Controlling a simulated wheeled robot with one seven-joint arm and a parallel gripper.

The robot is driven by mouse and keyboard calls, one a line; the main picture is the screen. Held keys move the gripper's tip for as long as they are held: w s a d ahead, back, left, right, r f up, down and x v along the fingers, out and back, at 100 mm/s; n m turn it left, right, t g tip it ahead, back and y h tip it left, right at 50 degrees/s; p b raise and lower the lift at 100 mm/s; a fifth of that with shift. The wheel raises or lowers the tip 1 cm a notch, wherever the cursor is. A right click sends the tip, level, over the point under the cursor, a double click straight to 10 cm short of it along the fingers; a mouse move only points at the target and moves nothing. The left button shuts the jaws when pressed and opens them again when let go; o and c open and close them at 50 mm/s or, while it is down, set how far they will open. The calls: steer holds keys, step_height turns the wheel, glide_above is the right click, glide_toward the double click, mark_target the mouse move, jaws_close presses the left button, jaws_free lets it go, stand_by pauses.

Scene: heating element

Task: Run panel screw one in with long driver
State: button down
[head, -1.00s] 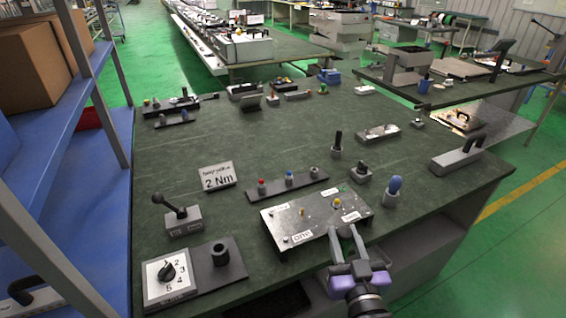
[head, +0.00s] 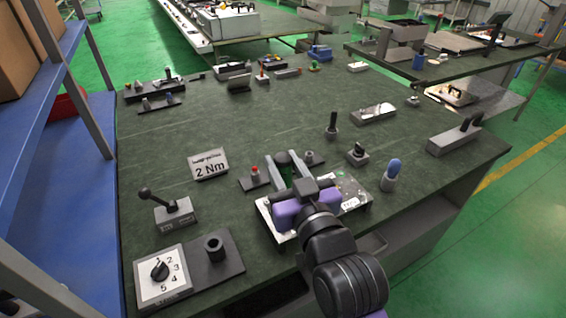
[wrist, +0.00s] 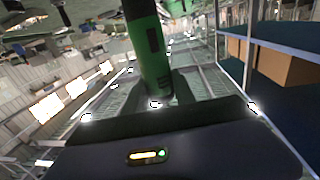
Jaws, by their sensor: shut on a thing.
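My gripper (head: 285,160) is above the panel, reaching over its back edge toward the bit rack. It is shut on a green, dark-topped driver (wrist: 152,55), which stands between the fingers in the wrist view. Its lower end is hidden. The panel (head: 354,193) is a light metal plate on the bench, largely covered by my gripper. Panel screw one cannot be made out. The rack (head: 254,183) shows a red-topped piece (head: 255,171) left of my fingers and a dark piece (head: 310,157) to their right; its middle is hidden.
A "2 Nm" sign (head: 209,165) stands left of the rack. A lever box (head: 173,209), numbered dial (head: 161,271) and dark socket block (head: 214,249) sit front left. A blue-handled piece (head: 391,173) and a black knob (head: 357,153) stand close right.

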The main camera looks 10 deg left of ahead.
steer(key=shift+r, duration=0.2)
steer(key=shift+f+b, duration=1.85)
steer(key=shift+f, duration=0.85)
steer(key=shift+f, duration=0.9)
stand_by(0.4)
steer(key=shift+r+p, duration=1.95)
steer(key=shift+r, duration=0.7)
